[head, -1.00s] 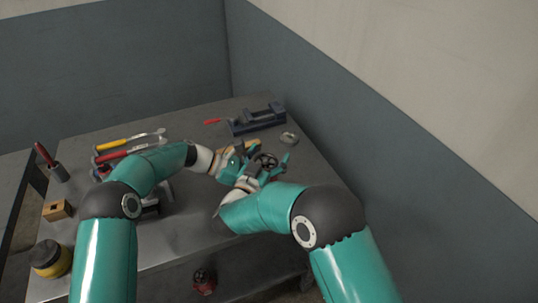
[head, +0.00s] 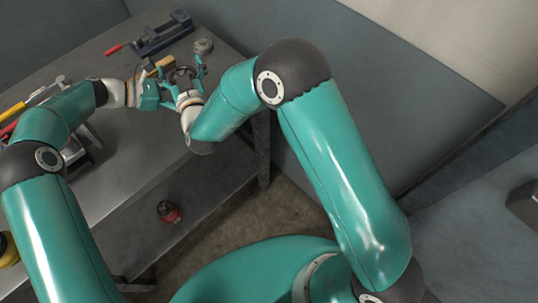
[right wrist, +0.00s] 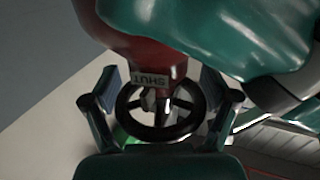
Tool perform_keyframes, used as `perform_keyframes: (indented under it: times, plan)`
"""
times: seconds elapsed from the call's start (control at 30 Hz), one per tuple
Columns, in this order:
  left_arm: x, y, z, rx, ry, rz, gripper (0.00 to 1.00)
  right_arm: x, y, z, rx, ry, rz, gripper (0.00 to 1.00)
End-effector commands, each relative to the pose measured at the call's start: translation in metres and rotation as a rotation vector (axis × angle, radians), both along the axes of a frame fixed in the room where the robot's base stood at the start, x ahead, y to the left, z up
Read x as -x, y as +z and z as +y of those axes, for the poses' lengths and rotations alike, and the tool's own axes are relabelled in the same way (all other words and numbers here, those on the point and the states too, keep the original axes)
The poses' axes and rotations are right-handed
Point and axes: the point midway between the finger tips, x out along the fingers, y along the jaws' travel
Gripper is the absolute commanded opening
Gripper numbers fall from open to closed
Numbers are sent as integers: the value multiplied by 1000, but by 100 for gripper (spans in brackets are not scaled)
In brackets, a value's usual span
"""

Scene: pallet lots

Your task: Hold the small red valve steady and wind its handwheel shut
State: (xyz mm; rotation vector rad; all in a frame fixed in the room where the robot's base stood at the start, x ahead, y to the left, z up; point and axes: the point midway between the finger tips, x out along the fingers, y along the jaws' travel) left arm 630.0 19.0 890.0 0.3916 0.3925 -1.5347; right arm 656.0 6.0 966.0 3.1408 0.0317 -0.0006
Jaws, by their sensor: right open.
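The small red valve shows in the right wrist view as a dark red body (right wrist: 145,50) with a tag reading SHUT and a black handwheel (right wrist: 160,112). In the head view the handwheel (head: 183,73) shows between the arms, over the bench; the body is mostly hidden. My left gripper (head: 152,93) comes in from the left against the valve body; it shows as teal parts (right wrist: 235,35) in the right wrist view and appears closed on the body. My right gripper (head: 187,80) is open, its fingers (right wrist: 165,105) on either side of the handwheel.
A dark vise (head: 162,33) with a red handle stands at the back of the bench (head: 120,165). A round grey part (head: 203,46) lies by the right edge. Tools lie at the left. A red item (head: 168,212) sits on the lower level.

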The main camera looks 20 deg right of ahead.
Motion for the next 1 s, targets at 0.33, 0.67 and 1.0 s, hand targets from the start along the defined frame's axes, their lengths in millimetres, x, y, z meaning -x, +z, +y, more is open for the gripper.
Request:
perform_keyframes:
  times: [0.33,0.67,1.0]
  plan:
    - [0,0,0,1,0,2,49,0,0,4,-2,277,1,86]
    - [0,0,0,1,0,2,49,2,0,10,-3,517,-1,86]
    - [0,0,0,1,0,1,49,49,0,-18,-2,576,4,86]
